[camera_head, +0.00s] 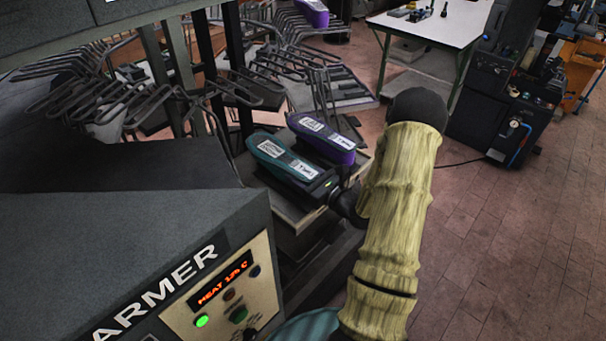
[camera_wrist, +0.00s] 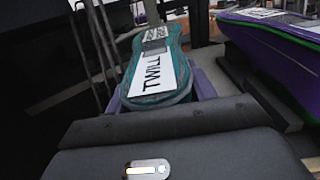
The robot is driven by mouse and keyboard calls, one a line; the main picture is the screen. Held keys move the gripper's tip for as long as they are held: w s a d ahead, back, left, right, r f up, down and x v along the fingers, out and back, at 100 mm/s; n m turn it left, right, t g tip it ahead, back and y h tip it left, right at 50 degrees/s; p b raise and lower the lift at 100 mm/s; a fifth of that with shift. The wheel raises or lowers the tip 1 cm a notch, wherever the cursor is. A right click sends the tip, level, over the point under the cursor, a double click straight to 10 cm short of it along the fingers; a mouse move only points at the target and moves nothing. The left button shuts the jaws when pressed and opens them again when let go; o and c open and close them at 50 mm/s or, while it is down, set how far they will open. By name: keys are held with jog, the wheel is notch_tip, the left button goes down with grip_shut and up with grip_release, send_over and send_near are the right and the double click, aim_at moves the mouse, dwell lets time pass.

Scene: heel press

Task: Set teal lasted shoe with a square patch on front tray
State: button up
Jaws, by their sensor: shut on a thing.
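The teal lasted shoe (camera_head: 272,153) lies with its sole side up, at the rack in the middle of the head view. It carries white labels, and the wrist view shows the shoe (camera_wrist: 150,92) with a "TWILL" label and a small greyish square patch further along. My gripper (camera_head: 322,186) is shut on its near end; the fingers flank it in the wrist view. The shoe is over the front tray (camera_head: 288,212), beside a purple shoe (camera_head: 325,140). I cannot tell whether it touches the tray. The shoe's underside is hidden.
The purple shoe stands close on the right, also in the wrist view (camera_wrist: 275,45). A warmer box (camera_head: 190,280) is at the lower left. Dark rack bars (camera_head: 165,95) rise at the left and behind. Open floor (camera_head: 490,220) lies at the right.

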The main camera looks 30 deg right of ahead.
jog(key=shift+s+f, duration=0.15)
jog(key=o, duration=1.6)
jog(key=shift+o, duration=0.6)
jog(key=shift+f, duration=0.1)
jog(key=b+v, duration=0.6)
jog(key=v, duration=1.1)
jog(key=shift+s+b, duration=0.15)
jog(key=shift+b, duration=0.25)
jog(key=shift+d, duration=0.15)
